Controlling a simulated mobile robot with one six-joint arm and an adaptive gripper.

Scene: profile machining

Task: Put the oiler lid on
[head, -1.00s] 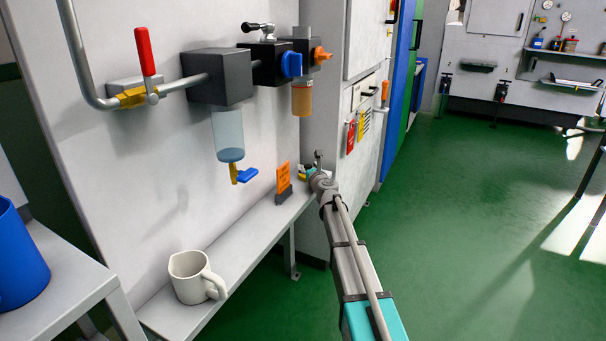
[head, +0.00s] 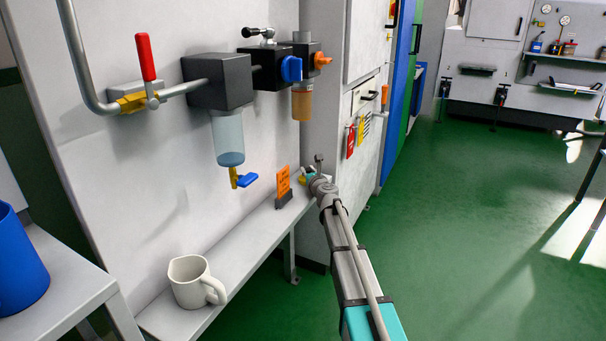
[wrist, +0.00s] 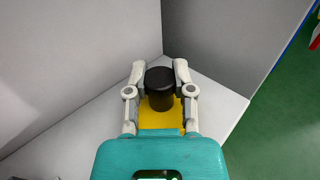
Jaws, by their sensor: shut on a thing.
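A short black cylinder (wrist: 160,84), likely the oiler lid, sits between the fingers of my gripper (wrist: 160,86) in the wrist view. The fingers are shut on its sides. A yellow piece (wrist: 160,119) shows beside and below it; I cannot tell whether they touch. In the head view my gripper is at the far end of the narrow shelf (head: 235,252), mostly hidden by my arm. The likely oiler, a dark block with an orange knob (head: 323,60) and an amber bowl (head: 302,105), is on the wall above the gripper.
An orange sign (head: 283,182) stands on the shelf just left of my gripper. A white mug (head: 188,285) stands at the shelf's near end. A clear bowl (head: 228,138) with a blue-handled drain hangs above the shelf. In the wrist view, grey walls meet in a corner just beyond the cylinder.

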